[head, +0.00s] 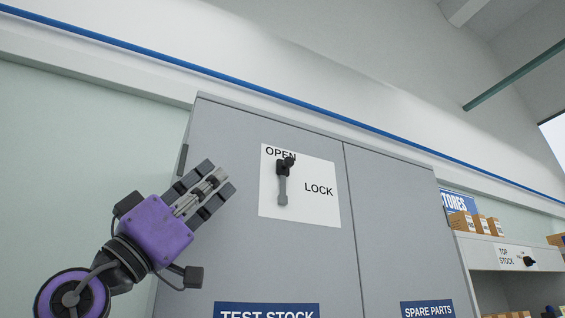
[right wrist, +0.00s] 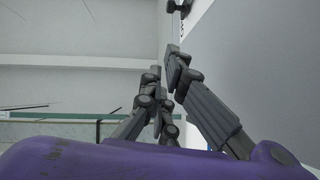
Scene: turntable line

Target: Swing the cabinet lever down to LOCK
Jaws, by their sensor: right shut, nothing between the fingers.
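The cabinet lever (head: 282,187) is on a white plate (head: 325,210) on the grey cabinet's left door. Its grey bar stands nearly upright, and its black end is at the top, partly over the word OPEN. The word LOCK is to the right of the bar. My right gripper (head: 219,179), on a purple wrist, is left of the plate and apart from the lever. Its fingers are shut and empty, pointing up and right. In the right wrist view the fingers (right wrist: 174,75) are close together, and a small dark part shows beyond them at the top edge. My left gripper is out of view.
The grey cabinet (head: 400,200) has a second door to the right. A shelf (head: 480,247) with small cardboard boxes (head: 462,222) stands at the far right. A blue pipe (head: 250,90) runs along the wall above. The space between gripper and lever looks clear.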

